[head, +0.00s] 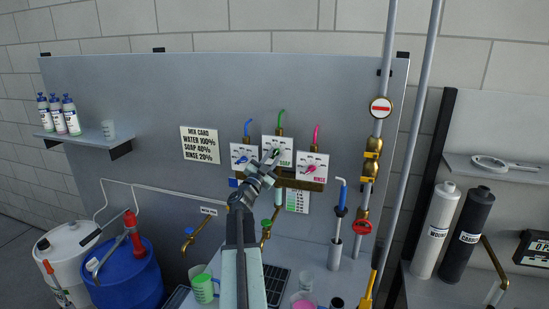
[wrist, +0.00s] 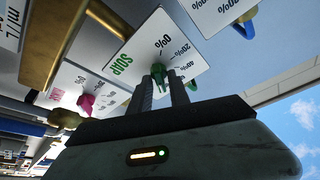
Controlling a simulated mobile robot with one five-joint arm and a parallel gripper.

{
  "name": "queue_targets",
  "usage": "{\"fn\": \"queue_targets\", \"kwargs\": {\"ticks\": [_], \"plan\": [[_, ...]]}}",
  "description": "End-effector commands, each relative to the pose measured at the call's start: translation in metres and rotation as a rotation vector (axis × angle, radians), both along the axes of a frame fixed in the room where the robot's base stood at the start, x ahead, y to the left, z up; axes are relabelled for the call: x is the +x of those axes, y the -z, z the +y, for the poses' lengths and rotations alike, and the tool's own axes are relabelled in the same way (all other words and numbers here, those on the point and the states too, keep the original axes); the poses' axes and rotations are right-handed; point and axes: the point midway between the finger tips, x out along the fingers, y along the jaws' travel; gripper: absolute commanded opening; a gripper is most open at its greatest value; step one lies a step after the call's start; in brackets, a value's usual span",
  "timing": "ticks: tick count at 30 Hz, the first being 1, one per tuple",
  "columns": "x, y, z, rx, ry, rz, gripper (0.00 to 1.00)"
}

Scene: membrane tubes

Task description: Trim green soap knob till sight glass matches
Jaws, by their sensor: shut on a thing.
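The soap dial plate (head: 285,144) is white with a percent scale, in the middle of three plates on the grey panel. In the wrist view, its green knob (wrist: 159,71) sits between the two dark fingertips of my gripper (wrist: 163,84), which is shut on it. In the head view my gripper (head: 272,160) covers the knob; its setting is hard to read. A pale green tube (head: 278,197), perhaps the sight glass, hangs below the brass manifold. A card with green marks (head: 298,201) is beside it. The mix card (head: 201,145) reads water 100%, soap 40%, rinse 20%.
The blue water dial (head: 240,156) is left of the soap plate, and the pink rinse dial (head: 312,168) is close on its right. Brass-fitted pipes (head: 371,150) stand further right. A green cup (head: 203,288) and other cups stand below my arm.

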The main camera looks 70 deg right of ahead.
Motion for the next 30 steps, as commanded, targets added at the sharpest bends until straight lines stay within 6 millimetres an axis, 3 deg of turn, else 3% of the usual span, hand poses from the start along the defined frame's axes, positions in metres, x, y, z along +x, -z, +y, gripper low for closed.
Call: {"fn": "queue_targets", "kwargs": {"ticks": [6,7,8,20,30], "plan": [[0.000,0.000,0.000,-0.001,0.000,0.014,0.00],[0.000,0.001,0.000,-0.001,0.000,0.014,0.28],[0.000,0.000,0.000,-0.001,0.000,0.014,0.33],[0.000,0.003,0.005,-0.001,0.000,0.014,0.33],[0.007,0.025,0.062,-0.002,-0.001,0.015,0.33]]}}
